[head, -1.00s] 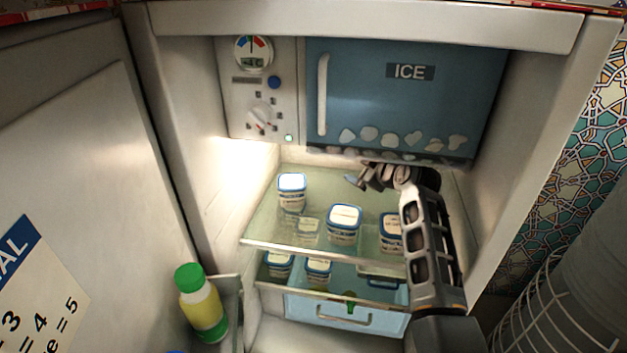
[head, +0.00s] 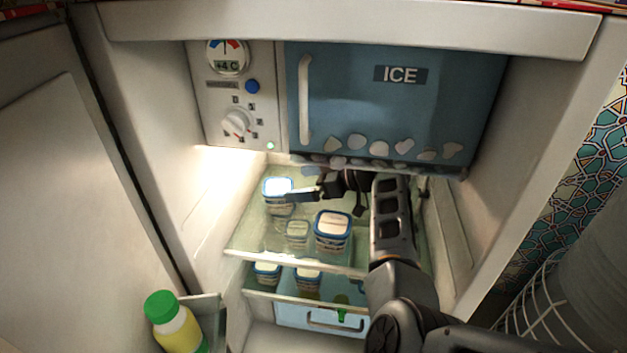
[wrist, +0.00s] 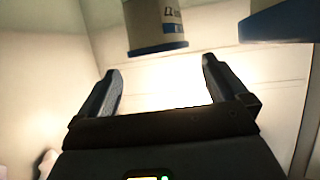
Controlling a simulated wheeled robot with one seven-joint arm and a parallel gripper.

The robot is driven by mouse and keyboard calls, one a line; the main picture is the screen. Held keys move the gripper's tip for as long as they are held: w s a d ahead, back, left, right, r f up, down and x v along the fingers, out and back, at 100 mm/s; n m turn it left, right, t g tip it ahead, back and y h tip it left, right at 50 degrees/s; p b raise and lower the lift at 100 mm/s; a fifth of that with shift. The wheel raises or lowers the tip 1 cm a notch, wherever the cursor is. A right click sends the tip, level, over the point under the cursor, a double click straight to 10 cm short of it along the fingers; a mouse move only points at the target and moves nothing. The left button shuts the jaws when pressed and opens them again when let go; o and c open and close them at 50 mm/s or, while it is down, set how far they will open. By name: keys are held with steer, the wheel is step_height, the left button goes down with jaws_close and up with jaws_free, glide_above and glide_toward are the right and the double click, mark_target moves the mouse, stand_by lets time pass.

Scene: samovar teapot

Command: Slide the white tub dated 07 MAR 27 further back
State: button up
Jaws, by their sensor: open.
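Several white tubs with blue-rimmed lids stand in the open fridge. One is at the back left of the upper glass shelf (head: 240,246), the back-left tub (head: 278,188); a larger tub (head: 333,228) stands near the shelf's middle. No date is readable, so I cannot tell which is 07 MAR 27. My gripper (head: 298,194) reaches left across the shelf, its fingers beside the back-left tub's lid. In the wrist view my gripper (wrist: 162,88) is open with nothing between its fingers; a tub (wrist: 155,22) with its blue lid downward in the picture shows beyond the fingertips.
A small clear container (head: 297,232) stands between the two tubs. The blue ICE door (head: 400,105) is close above my arm. A green-capped bottle (head: 172,322) is in the door rack at left.

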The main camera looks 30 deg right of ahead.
mark_target(281, 185)
steer(key=shift+b+x, duration=1.3)
steer(key=shift+x, duration=2.55)
steer(key=shift+c, duration=0.3)
steer(key=c, duration=0.8)
steer(key=shift+w+d, duration=0.1)
